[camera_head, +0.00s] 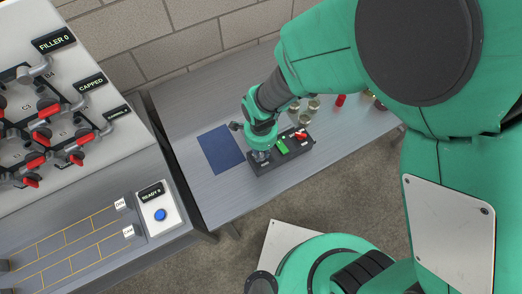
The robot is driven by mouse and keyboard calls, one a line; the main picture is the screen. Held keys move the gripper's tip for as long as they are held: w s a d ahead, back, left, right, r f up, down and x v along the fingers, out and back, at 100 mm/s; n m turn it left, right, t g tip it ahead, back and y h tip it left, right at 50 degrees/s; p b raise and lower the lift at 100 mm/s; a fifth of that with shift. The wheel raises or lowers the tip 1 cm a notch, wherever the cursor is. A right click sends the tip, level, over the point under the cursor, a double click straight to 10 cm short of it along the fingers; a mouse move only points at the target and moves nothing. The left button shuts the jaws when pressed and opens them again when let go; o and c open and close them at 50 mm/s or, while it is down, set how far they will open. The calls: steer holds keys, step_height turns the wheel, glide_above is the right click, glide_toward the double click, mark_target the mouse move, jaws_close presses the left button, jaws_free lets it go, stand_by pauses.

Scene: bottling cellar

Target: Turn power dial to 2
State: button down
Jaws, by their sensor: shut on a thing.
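The dark control box (294,156) sits on the grey table. On its top are a green part (282,146) in the middle and a red part (301,136) at the right end. My gripper (260,157) reaches down onto the left end of the box and is shut there. What it holds is hidden beneath it, at the place of a control on the box, apparently the power dial. The dial's marks and its setting cannot be read.
A blue mat (220,150) lies left of the box. Several small jars (304,118) and a red item (340,100) stand behind it, near my arm. At left are a filler machine (60,110) with red-handled taps and a counter with a blue button (160,215).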

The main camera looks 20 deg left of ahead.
mark_target(261, 154)
steer(key=shift+m, duration=1.1)
steer(key=c, duration=1.6)
jaws_free()
steer(key=shift+o, duration=0.2)
step_height(261, 154, up, 12)
